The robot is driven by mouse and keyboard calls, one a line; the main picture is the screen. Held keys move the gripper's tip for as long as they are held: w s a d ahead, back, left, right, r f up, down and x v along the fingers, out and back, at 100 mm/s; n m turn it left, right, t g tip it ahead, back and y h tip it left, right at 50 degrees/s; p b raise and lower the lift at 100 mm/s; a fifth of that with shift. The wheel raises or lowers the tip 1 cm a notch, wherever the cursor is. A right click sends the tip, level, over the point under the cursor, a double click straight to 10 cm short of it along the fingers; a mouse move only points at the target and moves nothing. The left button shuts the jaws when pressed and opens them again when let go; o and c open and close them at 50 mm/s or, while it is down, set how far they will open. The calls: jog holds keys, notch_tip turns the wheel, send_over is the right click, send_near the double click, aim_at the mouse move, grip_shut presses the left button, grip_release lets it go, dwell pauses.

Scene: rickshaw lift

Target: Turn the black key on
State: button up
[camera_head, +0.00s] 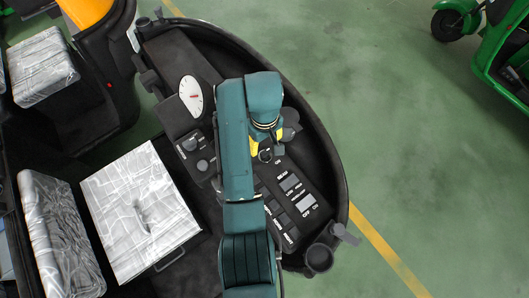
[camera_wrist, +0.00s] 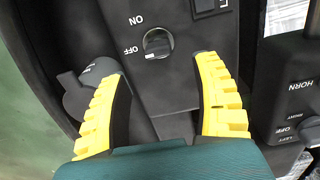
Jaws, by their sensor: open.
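The black key (camera_wrist: 158,43) is a round dark switch on the sloped dark panel in the wrist view, with ON printed above it and OFF to its left. Nothing is held between the fingers.
A grey knob (camera_wrist: 85,95) sits close by the left finger. A switch panel with a HORN label (camera_wrist: 295,100) stands at the right.

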aim_at(265, 151)
notch_tip(265, 151, down, 8)
jog(key=shift+d+f, duration=0.1)
jog(key=shift+f, duration=0.05)
grip_shut()
dwell(0.3)
